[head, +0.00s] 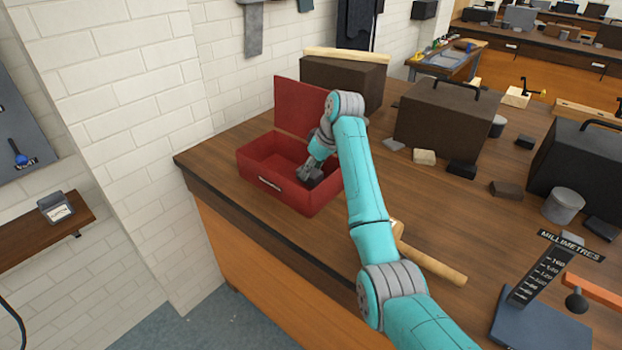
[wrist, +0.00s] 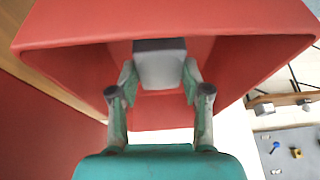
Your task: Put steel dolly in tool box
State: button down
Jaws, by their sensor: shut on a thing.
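The red tool box (head: 312,198) stands open near the left end of the wooden bench, its lid (head: 299,100) raised at the back. My gripper (head: 310,172) reaches down into the right part of the box. It is shut on the steel dolly (wrist: 160,68), a grey block with a darker top, which sits between my fingers (wrist: 160,82) in the wrist view. The red walls surround the dolly there. In the head view the dolly (head: 316,181) is a small dark shape by the box's right inner side. I cannot tell whether it touches the floor of the box.
A wooden mallet (head: 435,262) lies right of my arm. Dark cases (head: 440,118), small blocks (head: 424,157), a grey cylinder (head: 563,206) and a millimetre gauge (head: 535,285) stand further right. A brick wall (head: 130,130) is to the left.

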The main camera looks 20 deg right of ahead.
aim_at(315, 172)
jog(key=shift+f, duration=1.7)
jog(key=c, duration=0.5)
grip_release()
jog(key=shift+f, duration=0.2)
jog(key=v, duration=0.7)
jog(key=shift+s+r, duration=0.1)
jog(key=shift+r, duration=0.25)
